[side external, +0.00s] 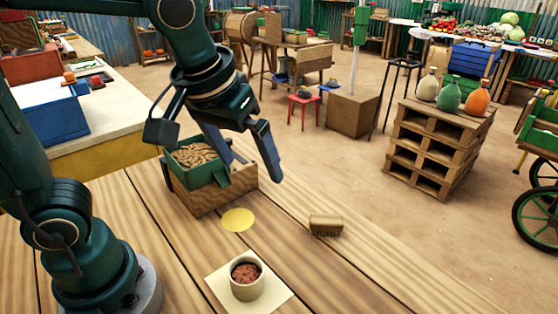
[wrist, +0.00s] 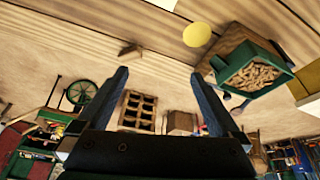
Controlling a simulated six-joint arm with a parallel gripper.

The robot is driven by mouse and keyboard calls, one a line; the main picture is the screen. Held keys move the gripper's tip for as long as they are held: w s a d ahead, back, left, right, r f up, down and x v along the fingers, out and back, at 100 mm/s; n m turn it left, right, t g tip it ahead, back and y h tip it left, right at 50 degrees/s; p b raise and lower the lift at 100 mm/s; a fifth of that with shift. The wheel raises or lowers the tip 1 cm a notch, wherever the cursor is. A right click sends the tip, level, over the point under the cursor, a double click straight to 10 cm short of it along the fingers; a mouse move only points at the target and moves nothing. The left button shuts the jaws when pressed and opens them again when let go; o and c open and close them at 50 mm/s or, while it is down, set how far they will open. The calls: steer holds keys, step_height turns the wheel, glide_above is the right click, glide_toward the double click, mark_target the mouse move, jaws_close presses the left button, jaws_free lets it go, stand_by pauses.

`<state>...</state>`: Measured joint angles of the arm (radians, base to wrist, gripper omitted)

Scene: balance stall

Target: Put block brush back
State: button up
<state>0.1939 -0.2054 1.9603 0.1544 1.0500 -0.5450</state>
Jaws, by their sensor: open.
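The block brush (side external: 326,225), a small brown wooden block with a darker lower part, rests on the plank table right of the yellow disc (side external: 238,220). The brush also shows small in the wrist view (wrist: 130,50), beyond the left fingertip. The flat yellow disc lies on the planks and appears in the wrist view (wrist: 197,34) too. My gripper (side external: 254,177) is open and empty, raised above the table beside the green tray, apart from the brush. Its two dark fingers stand wide apart in the wrist view (wrist: 160,73).
A green tray (side external: 222,172) of tan pieces sits on a wooden box (side external: 205,200) close to my fingers. A cup (side external: 247,284) of reddish-brown contents stands on a pale square sheet (side external: 222,290) at the front. The planks right of the brush are clear.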

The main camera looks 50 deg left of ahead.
steer(key=s+a+f+m+t, duration=0.1)
steer(key=s+f+m, duration=0.1)
steer(key=s, duration=0.5)
steer(key=shift+s+a+f+m+h, duration=0.3)
steer(key=shift+a+f+m+h, duration=0.1)
steer(key=shift+m, duration=0.3)
stand_by(0.4)
